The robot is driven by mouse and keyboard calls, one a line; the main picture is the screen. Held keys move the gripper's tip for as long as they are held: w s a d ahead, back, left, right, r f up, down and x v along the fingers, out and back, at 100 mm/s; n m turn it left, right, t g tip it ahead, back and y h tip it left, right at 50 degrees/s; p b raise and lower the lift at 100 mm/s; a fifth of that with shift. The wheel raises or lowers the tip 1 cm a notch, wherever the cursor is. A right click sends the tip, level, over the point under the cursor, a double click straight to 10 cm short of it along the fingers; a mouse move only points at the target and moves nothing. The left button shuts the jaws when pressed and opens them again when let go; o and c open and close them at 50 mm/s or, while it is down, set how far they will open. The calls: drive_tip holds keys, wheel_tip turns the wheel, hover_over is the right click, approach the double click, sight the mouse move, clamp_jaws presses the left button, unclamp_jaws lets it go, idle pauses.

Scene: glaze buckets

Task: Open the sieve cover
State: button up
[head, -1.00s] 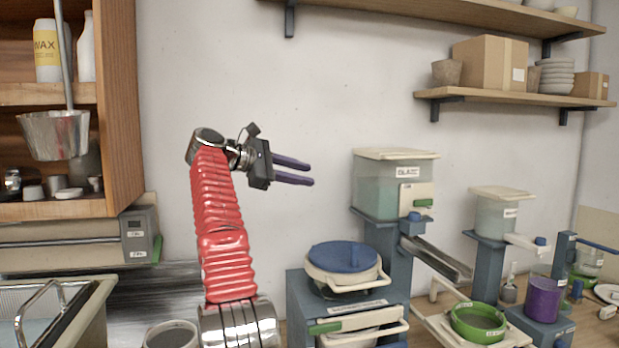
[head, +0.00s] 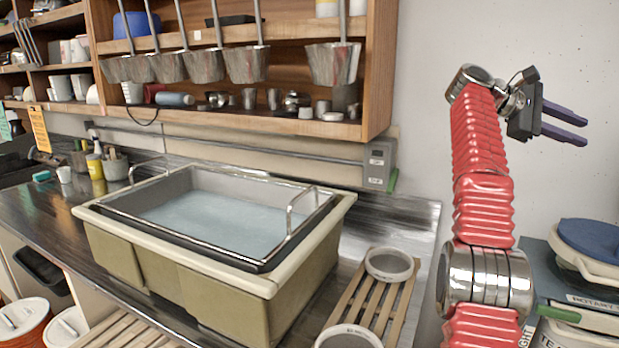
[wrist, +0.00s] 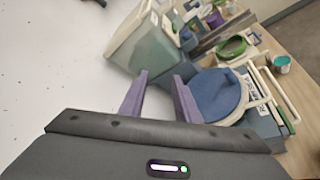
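The sieve cover is a round blue lid (head: 592,241) on a cream-rimmed sieve (head: 583,268) at the right edge of the head view, partly cut off. It lies flat and closed. In the wrist view the blue lid (wrist: 217,96) shows whole, just right of the fingers. My gripper (head: 585,131) has two purple fingers, held apart and empty, raised above and a little left of the lid. In the wrist view my gripper (wrist: 160,75) also shows a clear gap between the fingers, with nothing in it.
A tub with a steel-framed basin of bluish liquid (head: 225,215) fills the left counter. Grey round sieves (head: 390,264) stand on a wooden rack (head: 374,300). Ladles (head: 246,63) hang from the shelf. In the wrist view, a glaze tank (wrist: 140,40) stands beyond the fingers, near a green bowl (wrist: 232,47).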

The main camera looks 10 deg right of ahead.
drive_tip(key=w+d+f+t+y, duration=0.1)
drive_tip(key=w+f+t, duration=0.1)
drive_tip(key=w+f, duration=0.55)
drive_tip(key=w+a+f+m+t+y, duration=0.1)
drive_tip(key=w+a+f+t+y, duration=0.15)
drive_tip(key=a+f, duration=0.65)
drive_tip(key=s+a+f+m+t+y, duration=0.1)
drive_tip(key=s+a+f+t+y, duration=0.1)
drive_tip(key=a+f, duration=0.5)
drive_tip(key=s+a+f+m+t+y, duration=0.1)
drive_tip(key=a+f+y, duration=0.2)
drive_tip(key=a, duration=0.7)
drive_tip(key=s+a+f+t+y, duration=0.1)
drive_tip(key=s+a+f, duration=0.2)
drive_tip(key=s+a, duration=0.5)
drive_tip(key=s+a+f+t+y, duration=0.1)
drive_tip(key=s+a+f+y, duration=0.1)
drive_tip(key=s+a, duration=0.6)
drive_tip(key=s+a+f+t+y, duration=0.1)
drive_tip(key=s+a+f+y, duration=0.1)
drive_tip(key=s+a, duration=0.6)
drive_tip(key=shift+a+f, duration=0.8)
drive_tip(key=shift+a, duration=2.8)
drive_tip(key=shift+t, duration=0.25)
drive_tip(key=shift+c, duration=0.5)
